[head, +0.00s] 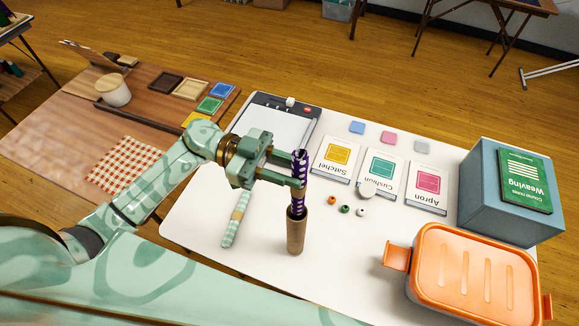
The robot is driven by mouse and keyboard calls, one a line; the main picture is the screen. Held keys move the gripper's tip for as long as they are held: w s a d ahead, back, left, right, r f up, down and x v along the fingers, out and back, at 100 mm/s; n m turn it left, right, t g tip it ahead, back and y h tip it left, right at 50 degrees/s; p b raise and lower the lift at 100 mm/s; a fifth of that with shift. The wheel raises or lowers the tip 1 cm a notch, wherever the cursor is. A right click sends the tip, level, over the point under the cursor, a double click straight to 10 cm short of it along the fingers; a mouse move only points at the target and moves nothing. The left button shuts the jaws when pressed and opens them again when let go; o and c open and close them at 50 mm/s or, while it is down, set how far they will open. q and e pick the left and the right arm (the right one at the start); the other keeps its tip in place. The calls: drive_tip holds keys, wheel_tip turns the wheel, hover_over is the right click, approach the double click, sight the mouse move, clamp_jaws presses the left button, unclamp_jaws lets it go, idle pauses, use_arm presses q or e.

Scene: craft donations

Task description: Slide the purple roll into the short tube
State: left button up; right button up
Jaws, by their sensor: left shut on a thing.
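The purple roll (299,163), dark with pale dots, stands upright in my left gripper (300,182). The gripper is shut on it around its middle. The short tube (296,236), brown and cardboard-like, stands upright on the white table directly below. The roll's lower end is at the tube's mouth and looks to be inside it; how deep it reaches is hidden. My right gripper is not in view.
A pale green roll with a tan band (238,217) lies left of the tube. Several beads (345,209) and pattern cards (381,178) lie to the right. An orange box (470,275) and a blue box (490,208) stand at the right.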

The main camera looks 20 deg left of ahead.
use_arm(q)
drive_tip(key=shift+f, duration=0.15)
drive_tip(key=shift+f+b, duration=0.75)
drive_tip(key=shift+f, duration=0.4)
drive_tip(key=shift+f, duration=0.15)
drive_tip(key=shift+f+b, duration=0.7)
drive_tip(key=shift+f, duration=0.6)
drive_tip(key=shift+f, duration=0.15)
wheel_tip(320, 180, down, 5)
drive_tip(key=b, duration=0.4)
drive_tip(key=shift+f, duration=0.2)
